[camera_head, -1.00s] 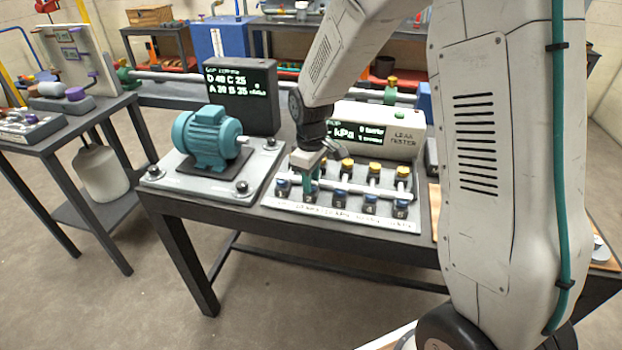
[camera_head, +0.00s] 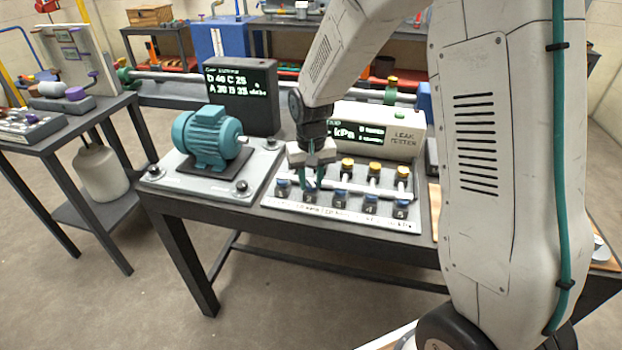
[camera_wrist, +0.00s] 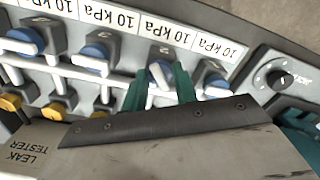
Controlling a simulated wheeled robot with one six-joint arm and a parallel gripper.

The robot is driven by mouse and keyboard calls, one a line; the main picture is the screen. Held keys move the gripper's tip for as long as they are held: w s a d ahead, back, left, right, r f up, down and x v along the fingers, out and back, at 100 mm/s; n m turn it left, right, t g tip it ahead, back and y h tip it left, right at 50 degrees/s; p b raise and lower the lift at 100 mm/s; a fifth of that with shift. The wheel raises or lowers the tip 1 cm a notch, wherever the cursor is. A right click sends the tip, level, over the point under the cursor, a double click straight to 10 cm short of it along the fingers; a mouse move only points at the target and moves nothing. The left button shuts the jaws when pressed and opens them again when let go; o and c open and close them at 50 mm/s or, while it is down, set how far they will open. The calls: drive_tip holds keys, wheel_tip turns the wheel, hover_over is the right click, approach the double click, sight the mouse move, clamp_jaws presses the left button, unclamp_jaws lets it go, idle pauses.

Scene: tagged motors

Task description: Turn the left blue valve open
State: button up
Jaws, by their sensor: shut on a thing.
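My gripper (camera_head: 311,186) points down at the second valve from the left (camera_wrist: 162,72). In the wrist view, its two green fingers (camera_wrist: 160,88) stand on either side of that valve's handle, shut on it. The exact finger contact is partly hidden. The leftmost valve stands just outside the fingers.
Yellow-capped fittings (camera_head: 374,168) stand behind the valves, with a leak tester box (camera_head: 405,140) behind them. A teal motor (camera_head: 207,137) on a plate is to the left, before a dark display box (camera_head: 240,97). A dark knob (camera_wrist: 283,80) shows beside the row.

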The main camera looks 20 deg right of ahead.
sight(311, 184)
drive_tip(key=m, duration=0.4)
drive_tip(key=shift+m, duration=1.9)
drive_tip(key=o, duration=1)
drive_tip(key=shift+c, duration=0.2)
wheel_tip(311, 184, up, 8)
drive_tip(key=shift+f, duration=0.1)
